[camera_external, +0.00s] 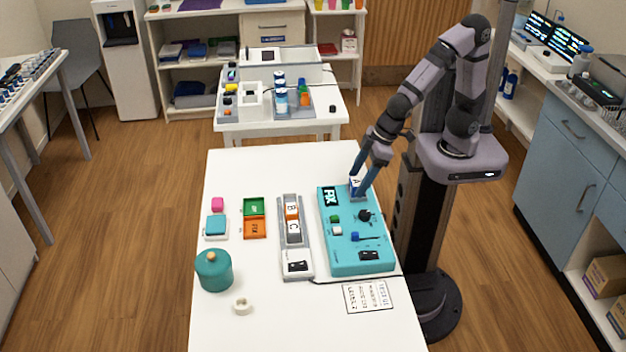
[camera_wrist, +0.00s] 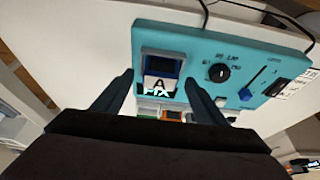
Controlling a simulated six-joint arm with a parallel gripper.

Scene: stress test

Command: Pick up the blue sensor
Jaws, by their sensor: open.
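In the external view the sensor (camera_external: 355,182) is at the far end of the panel (camera_external: 343,259), partly hidden by my fingers. My gripper (camera_external: 358,187) is open, with its two fingers either side of the sensor. The fingers also show in the wrist view (camera_wrist: 158,80), with gaps between them and the sensor. I cannot tell whether either finger touches it.
The panel carries a black knob (camera_external: 365,215), a blue slider and small buttons. Left of it is a grey rack (camera_external: 283,237) with blocks B and C. Farther left are green and orange trays (camera_external: 254,217), a teal jar (camera_external: 213,270) and a white ring. The table's far end is clear.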

